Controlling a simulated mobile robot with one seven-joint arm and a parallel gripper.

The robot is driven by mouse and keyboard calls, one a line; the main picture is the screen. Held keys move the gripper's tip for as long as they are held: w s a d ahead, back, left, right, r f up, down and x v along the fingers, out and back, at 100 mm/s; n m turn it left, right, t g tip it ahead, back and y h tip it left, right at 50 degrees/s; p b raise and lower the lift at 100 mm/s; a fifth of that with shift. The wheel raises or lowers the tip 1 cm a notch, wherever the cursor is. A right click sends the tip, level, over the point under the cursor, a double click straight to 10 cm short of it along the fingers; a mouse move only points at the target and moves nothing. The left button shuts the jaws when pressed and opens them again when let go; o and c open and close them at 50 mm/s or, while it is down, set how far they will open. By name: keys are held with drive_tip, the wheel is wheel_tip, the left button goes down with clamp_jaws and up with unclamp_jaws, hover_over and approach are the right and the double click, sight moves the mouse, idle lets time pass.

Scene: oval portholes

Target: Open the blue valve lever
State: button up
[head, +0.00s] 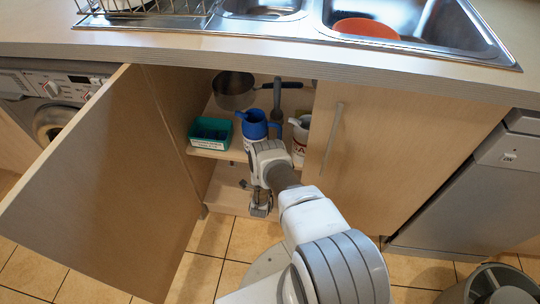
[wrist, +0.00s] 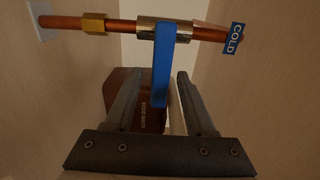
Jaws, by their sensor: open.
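The blue valve lever (wrist: 163,65) hangs straight down from a metal valve body (wrist: 165,28) on a horizontal copper pipe (wrist: 65,22) in the wrist view. A blue tag reading COLD (wrist: 236,39) is at the pipe's right end. My gripper (wrist: 157,88) is open, with one finger on each side of the lever's lower end in the picture. I see no clear contact, and the depth between them is hard to judge. In the head view my gripper (head: 261,209) is low inside the open cabinet, and the lever cannot be made out there.
A dark red-brown box (wrist: 150,118) stands behind the fingers. Cabinet walls flank the pipe. On the shelf above my gripper are a green box (head: 210,134), a blue-and-white jug (head: 254,124) and a pot (head: 234,90). The left door (head: 105,190) stands open; the right door (head: 395,150) is shut.

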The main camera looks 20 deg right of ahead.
clamp_jaws()
idle(0.3)
idle(1.2)
